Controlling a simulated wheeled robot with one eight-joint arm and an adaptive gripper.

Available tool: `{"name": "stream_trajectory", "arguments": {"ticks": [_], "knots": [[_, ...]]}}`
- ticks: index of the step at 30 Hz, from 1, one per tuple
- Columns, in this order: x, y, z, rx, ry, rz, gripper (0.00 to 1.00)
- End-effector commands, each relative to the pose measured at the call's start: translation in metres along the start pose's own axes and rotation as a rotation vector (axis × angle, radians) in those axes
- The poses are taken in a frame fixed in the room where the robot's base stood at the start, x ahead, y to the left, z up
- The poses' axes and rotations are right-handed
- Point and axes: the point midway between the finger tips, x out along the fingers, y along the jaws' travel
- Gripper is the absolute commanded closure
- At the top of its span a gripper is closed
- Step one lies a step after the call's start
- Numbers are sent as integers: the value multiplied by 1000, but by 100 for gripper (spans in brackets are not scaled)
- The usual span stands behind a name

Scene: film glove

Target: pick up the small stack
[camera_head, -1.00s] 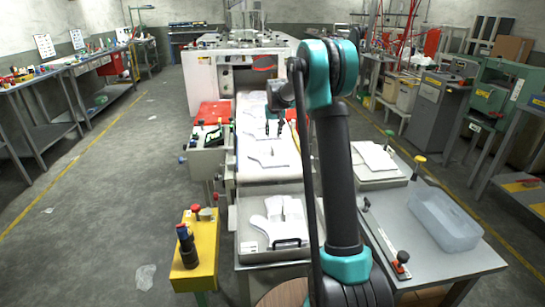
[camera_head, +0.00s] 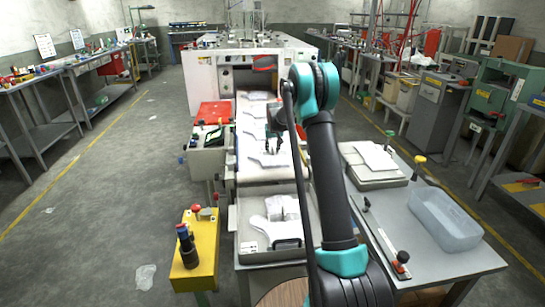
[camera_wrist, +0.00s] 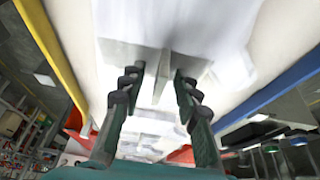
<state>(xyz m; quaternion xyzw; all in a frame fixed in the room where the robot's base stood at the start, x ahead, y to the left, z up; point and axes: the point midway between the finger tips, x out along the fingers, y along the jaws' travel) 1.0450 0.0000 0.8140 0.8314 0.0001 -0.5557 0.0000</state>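White glove-shaped film pieces (camera_head: 262,161) lie flat on the pale conveyor belt (camera_head: 247,175) in the head view. More white glove-shaped pieces (camera_head: 275,218) lie in the grey tray (camera_head: 253,246) at the belt's near end. Which of these is the small stack, I cannot tell. My gripper (camera_head: 273,146) is over the belt, above the glove pieces, and partly hides them. In the wrist view, my gripper (camera_wrist: 155,88) has its two dark fingers apart, with white film (camera_wrist: 180,30) beyond them. I see nothing clamped between them.
A metal table (camera_head: 430,252) on the right holds a white stack of sheets (camera_head: 376,157) and a clear plastic bin (camera_head: 444,220). A yellow control post (camera_head: 205,262) stands left of the tray. The white machine (camera_head: 203,85) closes the belt's far end. Floor on the left is open.

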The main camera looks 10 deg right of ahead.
Motion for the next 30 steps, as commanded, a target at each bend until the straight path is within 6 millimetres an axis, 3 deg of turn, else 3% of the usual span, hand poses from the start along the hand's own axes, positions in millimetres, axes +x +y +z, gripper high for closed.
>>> {"name": "stream_trajectory", "arguments": {"ticks": [5, 13, 30], "knots": [[0, 0, 0, 0, 0, 0, 68], [0, 0, 0, 0, 0, 0, 100], [-6, 0, -3, 0, 0, 0, 100]]}}
